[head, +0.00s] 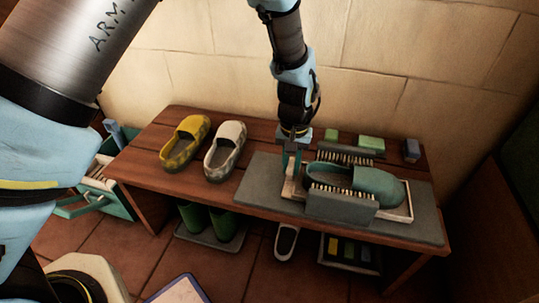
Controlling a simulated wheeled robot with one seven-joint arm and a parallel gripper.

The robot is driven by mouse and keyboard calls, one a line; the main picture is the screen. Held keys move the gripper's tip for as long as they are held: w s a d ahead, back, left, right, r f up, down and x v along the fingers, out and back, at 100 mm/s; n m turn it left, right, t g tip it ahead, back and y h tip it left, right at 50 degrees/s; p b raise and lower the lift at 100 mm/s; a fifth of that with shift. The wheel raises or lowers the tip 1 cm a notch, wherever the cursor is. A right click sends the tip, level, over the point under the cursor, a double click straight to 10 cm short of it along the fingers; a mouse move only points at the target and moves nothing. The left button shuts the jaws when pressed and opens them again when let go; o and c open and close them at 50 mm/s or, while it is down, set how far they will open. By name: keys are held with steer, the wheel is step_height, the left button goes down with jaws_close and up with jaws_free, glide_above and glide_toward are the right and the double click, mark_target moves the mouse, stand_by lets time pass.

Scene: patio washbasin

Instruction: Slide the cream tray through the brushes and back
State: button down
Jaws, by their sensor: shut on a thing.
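The cream tray (409,208) lies on a grey mat (427,220) on the wooden bench, with a teal slip-on shoe (378,188) on it. Two grey brushes with pale bristles flank the shoe: the front brush (342,207) hides part of the tray and shoe, and the back brush (345,151) stands behind. The shoe's toe and the tray's right end stick out to the right of the front brush. My gripper (293,172) points down and is shut on the cream tray's left end; its fingertips are small and partly hard to make out.
A yellow patterned shoe (186,143) and a white-grey shoe (226,150) stand on the bench to the left. Green blocks (371,143) and a dark blue block (411,150) lie along the back edge near the wall. Green boots (210,222) stand below the bench.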

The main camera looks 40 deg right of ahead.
mark_target(312, 168)
steer(key=shift+s+d+p, duration=0.2)
steer(key=shift+s+d, duration=0.3)
steer(key=shift+s, duration=0.25)
steer(key=shift+s+d+p, duration=0.15)
steer(key=shift+s+d, duration=0.35)
steer(key=shift+s, duration=0.25)
steer(key=shift+s+d+p, duration=0.2)
steer(key=shift+s+d, duration=0.3)
steer(key=shift+s, duration=0.25)
steer(key=c, duration=0.8)
jaws_free()
steer(key=shift+s, duration=0.1)
steer(key=shift+o, duration=0.2)
steer(key=shift+r, duration=0.15)
step_height(312, 168, up, 10)
steer(key=p, duration=0.1)
steer(key=shift+r, duration=0.25)
steer(key=shift+p, duration=0.35)
